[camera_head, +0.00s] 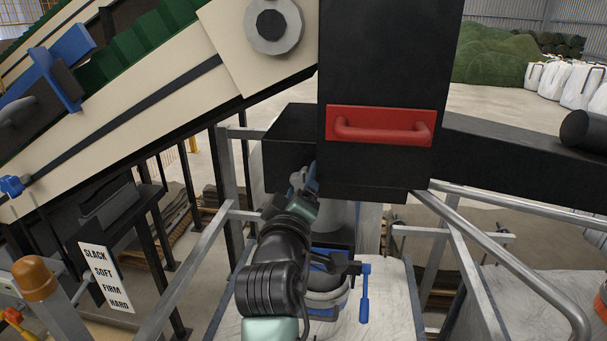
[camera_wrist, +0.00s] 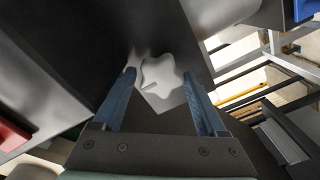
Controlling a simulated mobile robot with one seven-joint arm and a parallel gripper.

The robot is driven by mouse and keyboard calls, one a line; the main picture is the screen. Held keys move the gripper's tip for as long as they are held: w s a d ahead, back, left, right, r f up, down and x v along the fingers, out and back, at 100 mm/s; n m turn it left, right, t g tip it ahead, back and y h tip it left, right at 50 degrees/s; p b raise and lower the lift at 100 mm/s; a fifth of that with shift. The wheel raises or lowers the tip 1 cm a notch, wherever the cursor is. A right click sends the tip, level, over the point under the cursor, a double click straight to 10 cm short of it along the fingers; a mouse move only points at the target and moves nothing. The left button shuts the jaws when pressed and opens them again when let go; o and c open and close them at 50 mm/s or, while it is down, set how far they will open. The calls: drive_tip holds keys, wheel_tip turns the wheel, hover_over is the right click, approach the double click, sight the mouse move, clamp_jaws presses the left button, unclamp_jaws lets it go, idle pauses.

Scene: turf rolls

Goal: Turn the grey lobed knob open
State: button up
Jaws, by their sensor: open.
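The grey lobed knob (camera_wrist: 162,72) sits on a dark panel in the wrist view, a little above the middle. It has rounded lobes and a short mark near its lower left edge. A pale plate shows beneath it. My gripper (camera_wrist: 159,76) is open, with one blue finger on each side of the knob. I cannot tell whether the fingertips touch it. In the head view my gripper (camera_head: 306,179) is at the left side of the black housing (camera_head: 385,60), and I cannot make out the knob clearly there.
A red handle (camera_head: 382,126) is on the housing's front, right of my gripper. A black box (camera_head: 290,145) juts out at the left. Metal rails (camera_head: 455,215) stand at the right. A blue-handled lever (camera_head: 365,295) is below. The cream conveyor (camera_head: 130,95) slopes at the left.

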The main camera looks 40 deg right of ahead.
drive_tip(key=shift+w+d, duration=0.4)
drive_tip(key=shift+d, duration=0.05)
drive_tip(key=c, duration=1.1)
